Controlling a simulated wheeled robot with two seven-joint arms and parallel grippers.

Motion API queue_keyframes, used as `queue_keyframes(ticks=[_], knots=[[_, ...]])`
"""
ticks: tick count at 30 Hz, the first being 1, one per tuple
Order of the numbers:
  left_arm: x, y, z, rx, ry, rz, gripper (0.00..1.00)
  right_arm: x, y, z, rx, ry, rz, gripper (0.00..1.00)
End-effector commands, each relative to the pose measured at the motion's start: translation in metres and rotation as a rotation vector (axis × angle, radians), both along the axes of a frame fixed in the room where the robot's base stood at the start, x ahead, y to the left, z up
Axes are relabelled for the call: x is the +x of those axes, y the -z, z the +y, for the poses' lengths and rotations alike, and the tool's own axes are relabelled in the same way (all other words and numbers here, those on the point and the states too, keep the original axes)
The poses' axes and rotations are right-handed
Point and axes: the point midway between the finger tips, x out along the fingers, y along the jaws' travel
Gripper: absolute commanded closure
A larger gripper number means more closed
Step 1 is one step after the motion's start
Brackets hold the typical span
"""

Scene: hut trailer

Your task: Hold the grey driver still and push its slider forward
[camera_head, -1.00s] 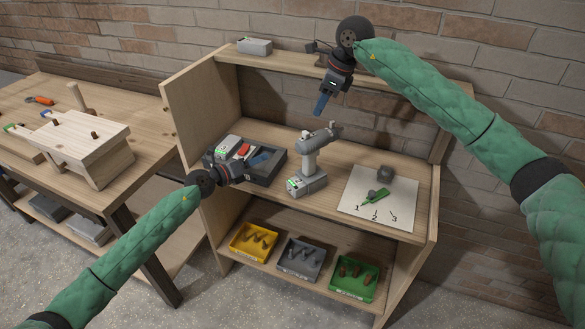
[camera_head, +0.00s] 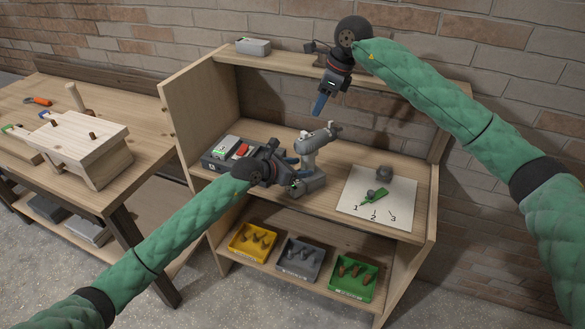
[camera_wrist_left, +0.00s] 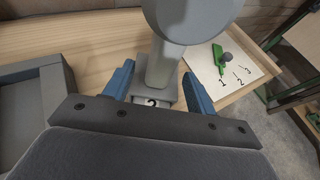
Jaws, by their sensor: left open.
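The grey driver (camera_head: 316,142) stands upright on the bench shelf, its head on top and its wide base (camera_head: 313,183) on the board. In the left wrist view its handle (camera_wrist_left: 163,65) rises between the two blue fingers of my left gripper (camera_wrist_left: 160,82), above a base with a "2" label. My left gripper (camera_head: 289,163) is open around the handle, with a gap visible on each side. My right gripper (camera_head: 319,106) hangs above and behind the driver, apart from it, its blue fingers pointing down. Its opening is not clear. I cannot make out the slider.
A dark tray (camera_head: 209,161) with tools lies left of the driver, partly behind my left wrist. A numbered white sheet (camera_head: 350,208) with a green tool (camera_head: 375,197) lies to the right. Yellow, grey and green bins stand on the lower shelf. The upper shelf has a small grey box (camera_head: 254,46).

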Motion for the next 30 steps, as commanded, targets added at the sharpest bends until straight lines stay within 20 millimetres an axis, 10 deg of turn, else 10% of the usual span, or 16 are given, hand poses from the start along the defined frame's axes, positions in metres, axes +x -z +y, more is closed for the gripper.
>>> queue_keyframes(ticks=[22, 30], knots=[[0.029, 0.018, -0.035, -0.002, 0.000, -0.001, 0.44, 0.000, 0.000, 0.000, 0.000, 0.000, 0.000, 0.64], [0.029, 0.018, -0.034, -0.002, 0.000, -0.001, 0.93, 0.000, 0.000, 0.000, 0.000, 0.000, 0.000, 0.64]])
